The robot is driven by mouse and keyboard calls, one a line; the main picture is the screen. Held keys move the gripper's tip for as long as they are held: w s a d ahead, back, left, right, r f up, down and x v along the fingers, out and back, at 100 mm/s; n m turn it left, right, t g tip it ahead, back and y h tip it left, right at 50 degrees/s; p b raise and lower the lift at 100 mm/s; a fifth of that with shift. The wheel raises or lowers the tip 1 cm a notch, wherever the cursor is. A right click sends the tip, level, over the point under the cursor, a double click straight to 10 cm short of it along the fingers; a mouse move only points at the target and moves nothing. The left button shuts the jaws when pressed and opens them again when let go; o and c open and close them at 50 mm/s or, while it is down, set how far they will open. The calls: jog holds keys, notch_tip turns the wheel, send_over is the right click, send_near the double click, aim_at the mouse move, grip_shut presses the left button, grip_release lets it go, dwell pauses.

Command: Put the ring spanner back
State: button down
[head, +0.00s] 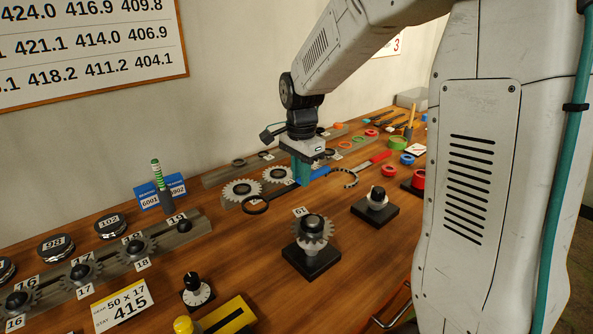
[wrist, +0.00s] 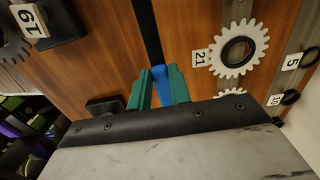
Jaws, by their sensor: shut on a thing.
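My gripper (head: 309,178) is shut on the ring spanner's blue handle (head: 318,175). The spanner's dark shaft runs left to a black ring (head: 255,205), which shows over the wooden bench in front of two gears. In the wrist view, the teal fingers of my gripper (wrist: 159,90) close on both sides of the blue handle (wrist: 161,85), and the black shaft (wrist: 144,28) runs out of the top of the picture. I cannot tell how far the spanner is above the bench. A red-handled hook spanner (head: 378,158) lies just right of it.
Gears (head: 242,189) numbered by tags lie behind the ring. A rail with numbered gears (head: 134,246) is at left. Bare bench (head: 215,245) shows between.

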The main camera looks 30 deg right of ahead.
aim_at(300, 204)
jog(key=shift+f, duration=3.25)
jog(key=c, duration=1.2)
grip_release()
notch_tip(300, 204, up, 8)
jog(key=shift+f, duration=0.2)
jog(key=shift+s+a+r, duration=0.15)
jog(key=shift+s+r, duration=0.15)
jog(key=shift+r, duration=0.1)
jog(key=s+a+r+n, duration=0.1)
jog(key=s+r+n, duration=0.1)
jog(key=s, duration=0.4)
jog(key=s+a+r+n, duration=0.2)
jog(key=s+r+n, duration=0.1)
jog(key=s, duration=0.3)
jog(key=s+a+r+n+t, duration=0.1)
jog(key=s+r+n, duration=0.1)
jog(key=s+n, duration=0.3)
jog(key=shift+s+a+r, duration=0.15)
jog(key=shift+s+a, duration=0.15)
jog(key=shift+s, duration=0.2)
jog(key=s+a+n, duration=0.1)
jog(key=s+n, duration=0.4)
jog(key=s, duration=0.3)
jog(key=shift+s+f, duration=0.2)
jog(key=shift+f, duration=0.25)
